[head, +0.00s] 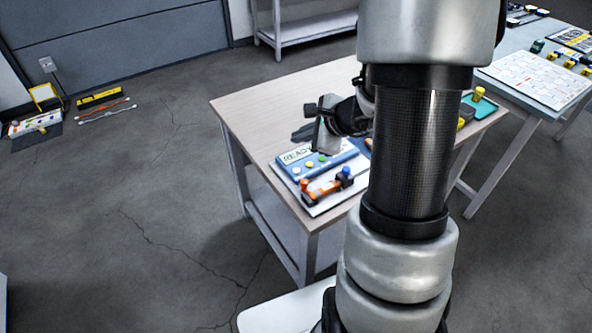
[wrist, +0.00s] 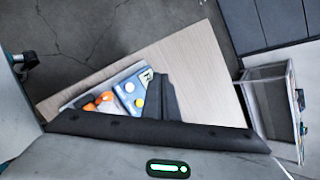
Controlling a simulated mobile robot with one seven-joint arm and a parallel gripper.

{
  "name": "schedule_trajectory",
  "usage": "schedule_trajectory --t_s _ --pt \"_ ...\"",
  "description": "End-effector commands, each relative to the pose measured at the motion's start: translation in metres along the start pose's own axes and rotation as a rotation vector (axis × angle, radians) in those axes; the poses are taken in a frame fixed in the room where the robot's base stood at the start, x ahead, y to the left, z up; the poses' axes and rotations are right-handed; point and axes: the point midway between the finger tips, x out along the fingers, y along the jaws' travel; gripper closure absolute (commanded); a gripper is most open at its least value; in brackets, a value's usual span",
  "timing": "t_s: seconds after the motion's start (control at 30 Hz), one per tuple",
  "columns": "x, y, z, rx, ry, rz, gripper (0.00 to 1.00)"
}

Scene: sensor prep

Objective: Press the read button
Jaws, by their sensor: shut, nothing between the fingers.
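No button label is legible, so I cannot tell which is the read button. My gripper (head: 322,148) is shut and empty, over the panel's back part; contact cannot be told. In the wrist view the panel (wrist: 148,92) and a yellow button (wrist: 129,87) show beside my dark gripper fingers (wrist: 158,80), which hide part of the panel.
An orange and black fixture (head: 322,190) with a blue knob (head: 346,172) stands on a white base in front of the panel. The wooden table (head: 250,105) is bare at its back left. My arm hides the table's middle. A second table (head: 520,45) stands at right.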

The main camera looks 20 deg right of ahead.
Motion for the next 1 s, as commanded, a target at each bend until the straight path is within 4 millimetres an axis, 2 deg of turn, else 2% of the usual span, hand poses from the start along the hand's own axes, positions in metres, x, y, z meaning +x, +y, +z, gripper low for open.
schedule_trajectory --t_s 0.27,0.73,1.0 --pt "0.008 0.006 -0.006 -0.001 0.0 0.001 1.0" --pt "0.053 0.039 -0.039 -0.002 0.0 0.0 1.0" --pt "0.062 0.045 -0.045 -0.002 -0.001 0.0 1.0"
